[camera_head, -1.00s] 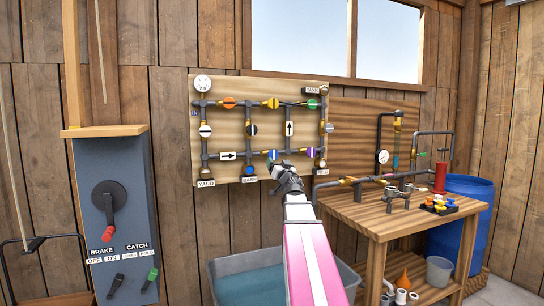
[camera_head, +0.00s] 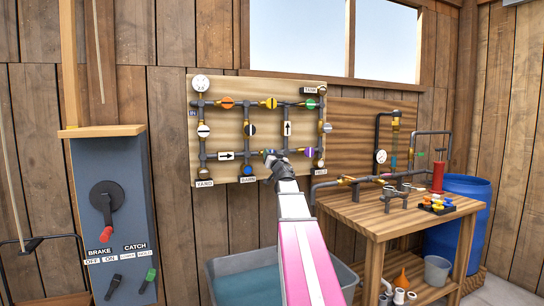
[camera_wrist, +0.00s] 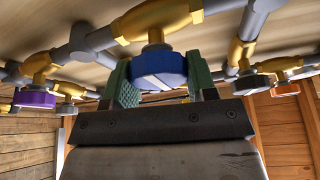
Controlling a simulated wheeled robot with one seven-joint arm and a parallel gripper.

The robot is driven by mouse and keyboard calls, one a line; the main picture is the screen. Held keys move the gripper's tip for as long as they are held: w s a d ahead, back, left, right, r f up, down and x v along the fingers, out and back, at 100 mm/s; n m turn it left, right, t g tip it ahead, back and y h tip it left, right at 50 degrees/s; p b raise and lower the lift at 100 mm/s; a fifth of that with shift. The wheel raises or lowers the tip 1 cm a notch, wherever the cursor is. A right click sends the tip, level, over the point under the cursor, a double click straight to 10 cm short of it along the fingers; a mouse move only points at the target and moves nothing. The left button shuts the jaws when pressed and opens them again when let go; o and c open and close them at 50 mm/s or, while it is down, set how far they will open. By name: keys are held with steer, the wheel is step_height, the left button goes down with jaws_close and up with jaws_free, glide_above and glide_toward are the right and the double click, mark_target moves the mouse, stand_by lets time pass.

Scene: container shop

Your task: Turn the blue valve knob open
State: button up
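The blue valve knob (camera_wrist: 158,70) has a white stripe and hangs from a brass valve in the wrist view. My gripper (camera_wrist: 162,80) is open, with one green-padded finger on each side of the knob. The right finger looks very close to the knob's side; I cannot tell whether either finger touches it. In the head view my gripper (camera_head: 272,159) is at the lower pipe row of the wooden board (camera_head: 225,92) and hides most of the blue knob.
Neighbouring knobs are close: a purple one (camera_wrist: 35,98) at left and an orange one (camera_wrist: 286,89) at right in the wrist view. Pipes run just above my gripper. A grey tub (camera_head: 240,267) stands below the board, and a wooden workbench (camera_head: 385,215) is at right.

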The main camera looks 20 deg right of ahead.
steer(key=shift+n, duration=0.4)
steer(key=n+y, duration=0.4)
steer(key=n, duration=0.2)
steer(key=shift+n, duration=0.3)
steer(key=n+y, duration=0.1)
steer(key=n, duration=0.2)
steer(key=n+g+y, duration=0.1)
steer(key=n+y, duration=0.1)
steer(key=n, duration=0.1)
steer(key=shift+g, duration=0.3)
steer(key=n+g, duration=0.1)
steer(key=n, duration=0.2)
steer(key=n+g+y, duration=0.1)
steer(key=n, duration=0.2)
steer(key=shift+a, duration=0.1)
steer(key=shift+a+f+n+g+y, duration=0.1)
steer(key=shift+n+g+y, duration=0.2)
steer(key=shift+n, duration=0.75)
steer(key=shift+f+n+g+y, duration=0.15)
steer(key=shift+n+g, duration=0.25)
steer(key=shift+n, duration=0.65)
steer(key=shift+r, duration=0.1)
steer(key=o, duration=0.9)
steer(key=shift+o, duration=0.2)
steer(key=shift+s, duration=0.15)
